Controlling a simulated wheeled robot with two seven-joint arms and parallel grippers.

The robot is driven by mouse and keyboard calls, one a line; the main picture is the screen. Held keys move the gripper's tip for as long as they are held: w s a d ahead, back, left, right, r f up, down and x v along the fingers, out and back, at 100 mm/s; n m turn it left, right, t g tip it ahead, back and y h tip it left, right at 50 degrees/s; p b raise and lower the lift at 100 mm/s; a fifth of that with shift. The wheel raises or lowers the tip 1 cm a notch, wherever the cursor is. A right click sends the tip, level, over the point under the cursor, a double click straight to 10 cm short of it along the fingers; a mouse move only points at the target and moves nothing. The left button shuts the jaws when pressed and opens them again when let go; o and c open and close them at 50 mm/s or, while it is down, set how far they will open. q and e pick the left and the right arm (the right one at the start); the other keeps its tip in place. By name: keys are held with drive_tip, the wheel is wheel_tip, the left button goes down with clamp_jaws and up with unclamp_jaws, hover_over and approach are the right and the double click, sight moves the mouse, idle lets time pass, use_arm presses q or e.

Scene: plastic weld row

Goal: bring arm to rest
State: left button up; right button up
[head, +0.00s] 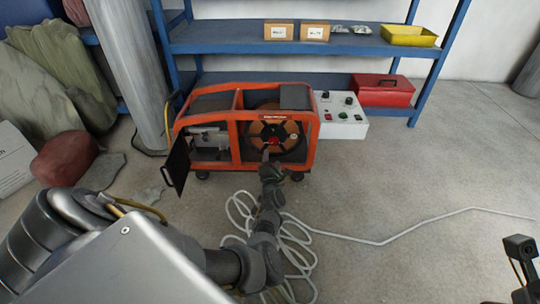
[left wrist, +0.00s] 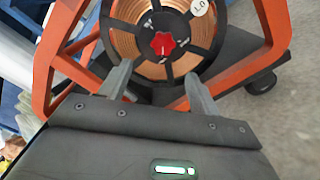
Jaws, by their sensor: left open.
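My left arm reaches forward from the bottom of the head view to an orange-framed welding machine (head: 240,85). My left gripper (head: 268,152) is at the front of the machine, just below a spool of copper-coloured wire (head: 285,130) with a red knob at its hub. In the left wrist view the gripper (left wrist: 160,88) is open, its two fingers apart in front of the lower part of the spool (left wrist: 145,68). Nothing is between the fingers. The red knob (left wrist: 162,44) lies beyond the fingertips. Part of my right arm shows at the lower right edge of the head view; its fingers are not clear.
A small black door (head: 177,162) hangs open on the machine's left. A white control box (head: 341,116) adjoins its right. A pale hose (head: 380,242) coils on the floor. A blue shelf (head: 230,46) with a red toolbox (head: 383,92) stands behind. The floor at right is mostly clear.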

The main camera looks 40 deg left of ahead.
use_arm(q)
drive_tip(key=shift+d, duration=0.3)
drive_tip(key=shift+d, duration=0.15)
